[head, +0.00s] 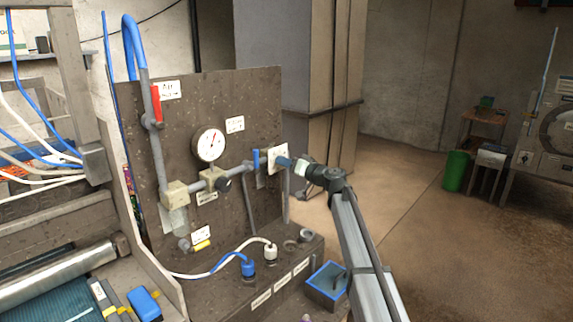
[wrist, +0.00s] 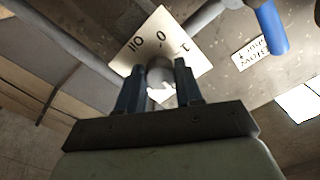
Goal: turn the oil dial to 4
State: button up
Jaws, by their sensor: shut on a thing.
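The oil dial's white plate (head: 278,150) is on the right end of the pipe run on the brown panel. In the wrist view the plate (wrist: 190,62) looks tilted and shows "OIL", a 0 and another mark to its right. A grey round knob (wrist: 160,70) stands out from its middle. My gripper (wrist: 158,80) has one blue finger on each side of the knob and is shut on it. In the head view my gripper (head: 284,162) reaches the plate from the right and hides the knob. The knob's pointer and setting cannot be read.
A blue valve handle (head: 256,160) is just left of the plate; it also shows in the wrist view (wrist: 271,28). A pressure gauge (head: 209,144) and red lever (head: 156,103) are further left. A blue bin (head: 327,286) stands below.

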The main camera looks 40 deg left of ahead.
jog(key=m, duration=1.2)
jog(key=shift+r+m, duration=0.1)
jog(key=shift+m, duration=0.2)
dwell(0.4)
jog(key=o, duration=1)
jog(key=shift+o, duration=0.2)
jog(key=d, duration=1.4)
